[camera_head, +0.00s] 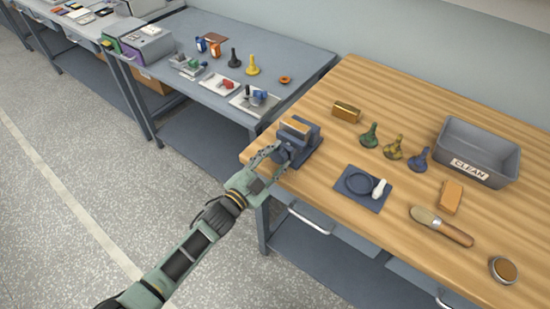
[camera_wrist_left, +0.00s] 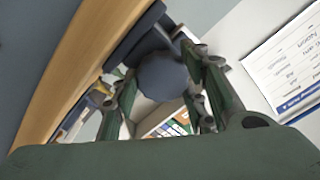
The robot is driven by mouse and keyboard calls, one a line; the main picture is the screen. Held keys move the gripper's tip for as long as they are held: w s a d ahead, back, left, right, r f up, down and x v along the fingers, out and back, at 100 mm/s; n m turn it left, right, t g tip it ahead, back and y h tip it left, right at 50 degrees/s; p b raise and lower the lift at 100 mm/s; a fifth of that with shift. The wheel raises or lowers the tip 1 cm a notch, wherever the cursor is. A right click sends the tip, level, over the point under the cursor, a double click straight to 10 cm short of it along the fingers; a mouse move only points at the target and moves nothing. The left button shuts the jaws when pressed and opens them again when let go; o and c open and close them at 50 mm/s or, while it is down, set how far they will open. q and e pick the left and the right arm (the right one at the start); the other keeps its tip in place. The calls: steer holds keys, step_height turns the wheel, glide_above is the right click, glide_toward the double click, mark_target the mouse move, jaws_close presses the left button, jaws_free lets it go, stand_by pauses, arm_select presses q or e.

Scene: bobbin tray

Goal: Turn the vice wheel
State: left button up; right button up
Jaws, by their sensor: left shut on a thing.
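A dark blue-grey vice (camera_head: 304,138) with a tan block between its jaws stands at the left corner of the wooden bench. Its wheel (camera_head: 283,153) faces my left arm and is partly hidden by my left gripper (camera_head: 272,158). In the left wrist view the round dark wheel (camera_wrist_left: 162,76) sits between the two fingers of the left gripper (camera_wrist_left: 165,95), which is shut on it. My right gripper is not in view.
The wooden bench (camera_head: 400,97) also holds a grey CLEAN bin (camera_head: 478,150), a brush (camera_head: 441,226), a blue mat (camera_head: 352,190), small bobbin-shaped pieces and blocks. A grey table (camera_head: 290,60) with parts stands behind to the left. Drawer handles (camera_head: 308,222) stick out below the bench.

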arm_select(q)
steer(key=shift+s+d+f, duration=0.1)
steer(key=shift+f, duration=0.05)
steer(key=o, duration=0.9)
steer(key=shift+o, duration=1)
steer(key=shift+r, duration=0.2)
steer(key=shift+s+a+f, duration=0.1)
steer(key=shift+s+a, duration=0.15)
steer(key=shift+a, duration=0.05)
steer(key=v, duration=1.1)
steer(key=shift+s, duration=0.15)
